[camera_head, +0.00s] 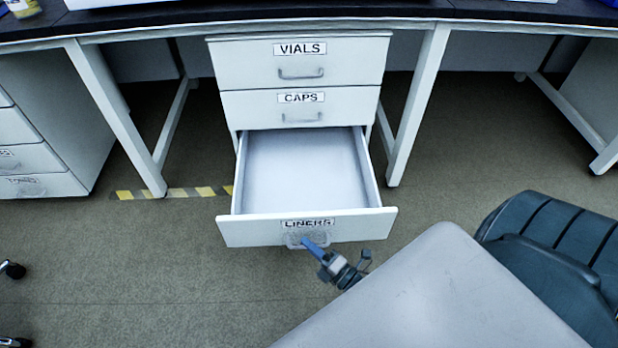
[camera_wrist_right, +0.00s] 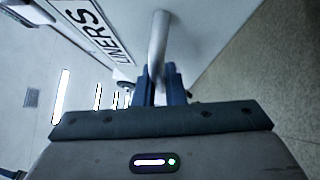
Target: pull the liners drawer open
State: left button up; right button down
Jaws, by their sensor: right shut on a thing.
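The liners drawer (camera_head: 255,229) is the lowest of three in a white cabinet and stands well out, its inside empty. Its label reads LINERS. My right gripper (camera_head: 309,243) is at the drawer's front, shut on the metal handle (camera_head: 293,241). In the right wrist view the blue fingers of my right gripper (camera_wrist_right: 163,84) close around the handle bar (camera_wrist_right: 158,40), just beside the LINERS label. My left gripper is in neither view.
The vials drawer (camera_head: 245,65) and caps drawer (camera_head: 245,108) above are shut. Bench legs (camera_head: 417,105) stand on either side of the cabinet. Open floor (camera_head: 160,265) lies to the left of the drawer.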

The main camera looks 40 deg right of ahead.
jog(key=shift+s+a, duration=0.3)
jog(key=shift+s, duration=0.2)
jog(key=shift+s+a, duration=0.3)
jog(key=shift+s, duration=0.2)
jog(key=c, duration=1.5)
grip_release()
jog(key=p+v, duration=0.2)
jog(key=v, duration=0.9)
jog(key=shift+w, duration=0.15)
